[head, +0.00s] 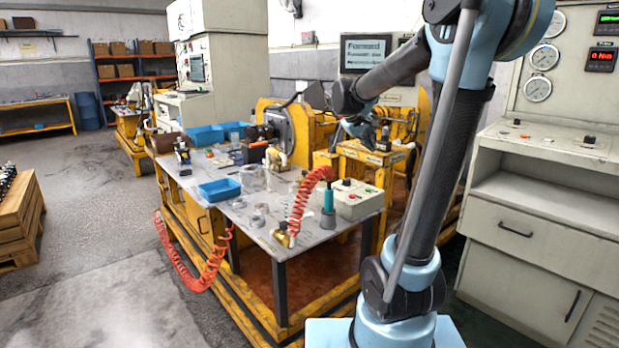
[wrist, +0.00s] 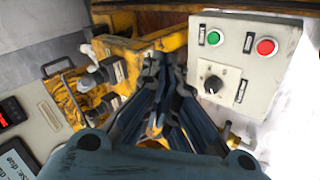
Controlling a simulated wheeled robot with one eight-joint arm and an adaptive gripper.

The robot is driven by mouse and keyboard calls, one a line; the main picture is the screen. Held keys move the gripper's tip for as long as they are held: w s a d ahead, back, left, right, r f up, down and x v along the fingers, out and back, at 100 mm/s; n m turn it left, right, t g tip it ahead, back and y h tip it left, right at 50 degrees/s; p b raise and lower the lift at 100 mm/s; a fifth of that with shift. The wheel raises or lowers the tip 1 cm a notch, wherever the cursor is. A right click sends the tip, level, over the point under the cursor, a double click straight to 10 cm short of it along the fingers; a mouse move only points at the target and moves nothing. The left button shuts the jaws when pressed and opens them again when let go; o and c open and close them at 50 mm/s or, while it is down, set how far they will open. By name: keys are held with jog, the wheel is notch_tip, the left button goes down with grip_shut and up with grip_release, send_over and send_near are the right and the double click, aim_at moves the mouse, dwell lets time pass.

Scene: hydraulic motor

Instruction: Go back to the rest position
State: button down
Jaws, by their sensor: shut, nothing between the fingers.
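My gripper (wrist: 163,68) is in the middle of the wrist view, with its dark fingers together and nothing between them. In the wrist view it is over a yellow machine frame (wrist: 128,62), just left of a pale control box (wrist: 228,72) with a green button, a red button and a black knob. No touch between the gripper and the box can be made out. In the head view my arm rises at the right and bends left and down over the bench area; the gripper is small and hard to pick out there among the machine parts.
A grey-topped workbench (head: 285,243) holds blue trays (head: 219,190), metal rings and a control box (head: 357,203). A red coiled hose (head: 302,208) loops over it. A white console (head: 545,200) stands at right. The floor at left is open, with wooden pallets (head: 15,222) at its edge.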

jog(key=s+f+m+g+y, duration=0.1)
jog(key=s+f+y, duration=0.1)
jog(key=s+f, duration=0.5)
jog(key=s+a+f+m+g+y, duration=0.1)
jog(key=s+f, duration=0.6)
jog(key=s, duration=0.9)
jog(key=s+a+f+m+g+y, duration=0.1)
jog(key=s+f+m+y, duration=0.1)
jog(key=s+f, duration=0.5)
jog(key=s+y, duration=0.1)
jog(key=s, duration=0.4)
jog(key=shift+f+g, duration=0.25)
jog(key=shift+g, duration=0.05)
jog(key=shift+a, duration=0.1)
jog(key=shift+w+f, duration=0.2)
jog(key=shift+w, duration=0.25)
